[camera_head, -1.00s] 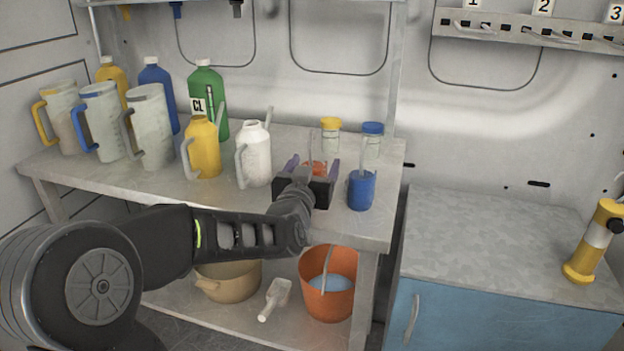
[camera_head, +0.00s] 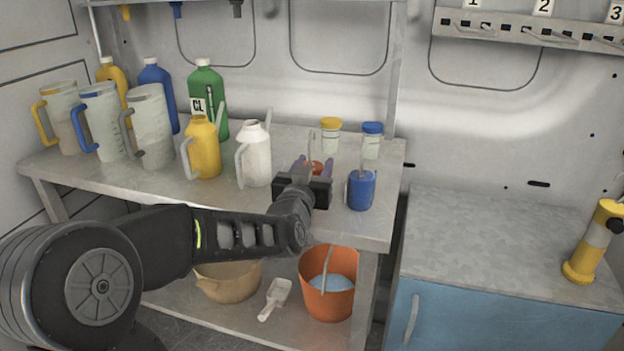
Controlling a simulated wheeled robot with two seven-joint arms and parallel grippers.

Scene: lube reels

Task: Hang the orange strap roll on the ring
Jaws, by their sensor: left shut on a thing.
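A small orange piece (camera_head: 315,168), which I take for the orange strap roll, sits on the upper shelf of the workbench. A thin grey upright part rises behind it. My left gripper (camera_head: 313,166) comes from the front and is shut on it, its purple-tinted fingers close on both sides. The gripper body hides most of the roll, so I cannot tell whether it touches the shelf. A metal rail (camera_head: 530,30) with several hooks and the numbers 1, 2 and 3 is on the wall at top right. I cannot tell which part is the ring. My right gripper is not in view.
A blue container (camera_head: 361,190) stands just right of my gripper, a white jug (camera_head: 254,155) to its left. Two small jars (camera_head: 330,137) are behind. Several jugs and bottles fill the left. An orange bucket (camera_head: 327,295) is below. The grey cabinet top (camera_head: 490,240) is mostly clear.

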